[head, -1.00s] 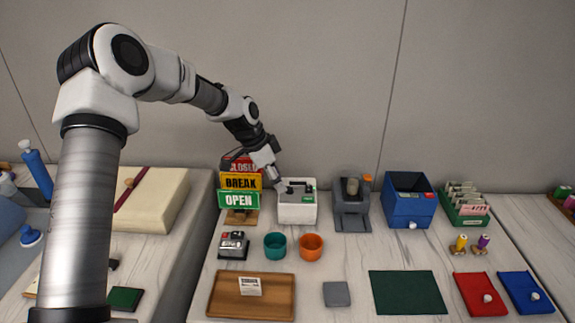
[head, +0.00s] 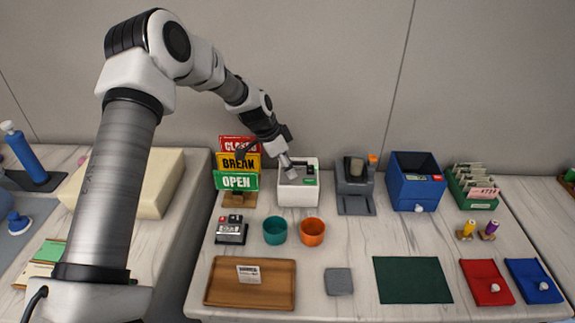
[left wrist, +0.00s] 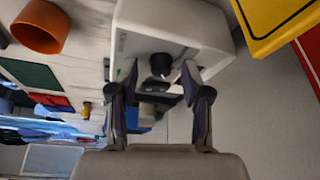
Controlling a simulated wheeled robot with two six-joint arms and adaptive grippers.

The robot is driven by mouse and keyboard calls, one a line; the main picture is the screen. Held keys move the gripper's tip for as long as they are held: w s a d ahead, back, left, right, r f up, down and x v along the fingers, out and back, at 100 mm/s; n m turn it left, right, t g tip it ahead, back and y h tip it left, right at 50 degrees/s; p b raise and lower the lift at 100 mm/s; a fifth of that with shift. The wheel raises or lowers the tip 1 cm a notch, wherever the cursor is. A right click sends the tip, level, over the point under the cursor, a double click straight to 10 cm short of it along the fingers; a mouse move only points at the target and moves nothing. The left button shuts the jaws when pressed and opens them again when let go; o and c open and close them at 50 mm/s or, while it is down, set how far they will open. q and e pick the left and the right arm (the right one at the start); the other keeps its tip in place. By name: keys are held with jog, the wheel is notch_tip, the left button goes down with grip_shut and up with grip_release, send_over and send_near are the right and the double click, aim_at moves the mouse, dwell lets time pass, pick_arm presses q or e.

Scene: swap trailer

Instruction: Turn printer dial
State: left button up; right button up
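The printer is a white box (head: 298,195) at the back of the table in the head view, with dark parts and a small green label on top. In the left wrist view the printer (left wrist: 140,22) shows its white face and a round black dial (left wrist: 161,64). My left gripper (head: 291,172) reaches over the printer's top left part. In the left wrist view the left gripper (left wrist: 160,78) is open, with one fingertip on each side of the dial. I cannot tell whether they touch it. My right gripper is in neither view.
Signs (head: 236,180) stand close on the printer's left, and a grey device (head: 355,187) stands on its right. A teal cup (head: 275,230) and an orange cup (head: 312,232) stand in front. A wooden tray (head: 250,302) lies nearer. A blue box (head: 414,184) is farther right.

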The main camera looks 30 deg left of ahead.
pick_arm(q)
jog(key=shift+f, duration=0.1)
grip_shut()
jog(key=shift+n, duration=0.3)
dwell(0.4)
jog(key=shift+s+d+n+y+p, duration=0.15)
jog(key=shift+n+y+p, duration=0.15)
jog(key=shift+n+p, duration=0.45)
jog(key=n+p, duration=0.1)
jog(key=p, duration=0.2)
jog(key=n+y+p, duration=0.1)
jog(key=p, duration=0.2)
jog(key=r+n+p, duration=0.1)
jog(key=n+p, duration=0.1)
jog(key=shift+s+d+r+t+y+p, duration=0.1)
jog(key=shift+t+y+p, duration=0.2)
jog(key=shift+t+p, duration=0.1)
jog(key=n+p, duration=0.2)
jog(key=p, duration=0.4)
jog(key=n+y+p, duration=0.1)
jog(key=p, duration=0.5)
jog(key=shift+f+n, duration=0.3)
jog(key=shift+n, duration=0.05)
jog(key=shift+f+y+p, duration=0.25)
jog(key=shift+y+p, duration=0.05)
jog(key=shift+p, duration=0.25)
